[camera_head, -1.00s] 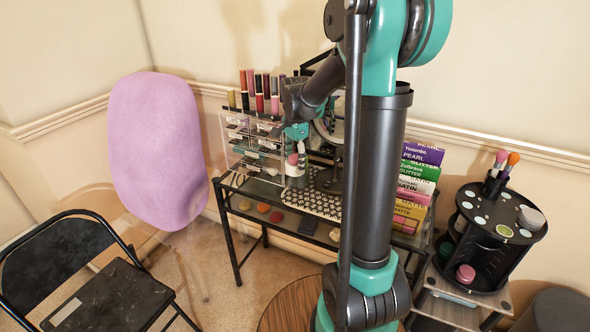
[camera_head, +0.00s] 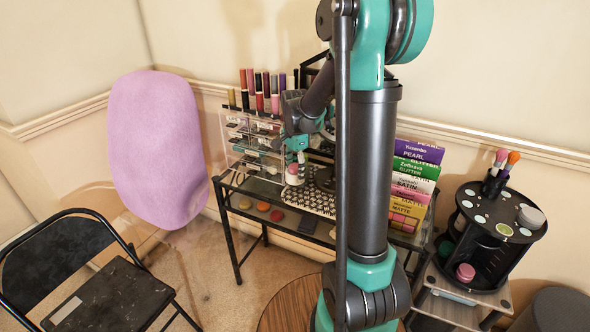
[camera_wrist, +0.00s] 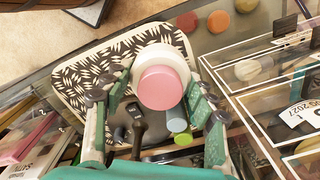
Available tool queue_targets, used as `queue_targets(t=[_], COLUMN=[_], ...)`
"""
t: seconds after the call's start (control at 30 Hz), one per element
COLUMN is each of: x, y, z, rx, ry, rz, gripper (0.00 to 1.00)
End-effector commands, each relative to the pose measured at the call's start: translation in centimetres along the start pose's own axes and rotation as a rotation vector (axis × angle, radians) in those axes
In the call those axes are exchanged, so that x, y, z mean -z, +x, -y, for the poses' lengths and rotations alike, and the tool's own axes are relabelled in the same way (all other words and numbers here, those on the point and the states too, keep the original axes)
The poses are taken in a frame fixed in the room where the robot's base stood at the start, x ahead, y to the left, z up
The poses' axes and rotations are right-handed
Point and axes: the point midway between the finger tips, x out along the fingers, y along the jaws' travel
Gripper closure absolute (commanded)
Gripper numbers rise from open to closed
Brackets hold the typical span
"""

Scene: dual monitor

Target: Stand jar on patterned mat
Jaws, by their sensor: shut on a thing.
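The jar has a pink round top (camera_wrist: 165,88) and a white body (camera_wrist: 150,58) in the wrist view. In the head view the jar (camera_head: 291,176) is small, under my gripper (camera_head: 295,160). My gripper (camera_wrist: 160,95) is shut on the jar, with one finger on each side of it. The black-and-white patterned mat (camera_wrist: 88,80) lies on the glass table, and the jar is over its right part in the wrist view. The mat also shows in the head view (camera_head: 318,203). Whether the jar's base touches the mat is hidden.
A clear makeup organizer (camera_head: 247,145) stands close to the left of the jar, also at the right in the wrist view (camera_wrist: 285,95). Round colored pieces (camera_head: 263,207) lie on the glass table's front. Palette boxes (camera_head: 412,185) stand to the right. A dark round base (camera_head: 325,180) is behind the mat.

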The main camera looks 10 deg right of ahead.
Motion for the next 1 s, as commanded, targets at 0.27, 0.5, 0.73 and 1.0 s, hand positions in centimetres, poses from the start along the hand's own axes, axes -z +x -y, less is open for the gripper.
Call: queue_targets(t=[0.27,0.5,0.73,1.0], x=[0.0,0.0,0.0,0.0], y=[0.0,0.0,-1.6,-6.9], z=[0.0,0.0,0.0,0.0], rx=[0.000,0.000,0.000,0.000], ry=[0.000,0.000,0.000,0.000], rz=[0.000,0.000,0.000,0.000], gripper=[0.23,0.23,0.23,0.23])
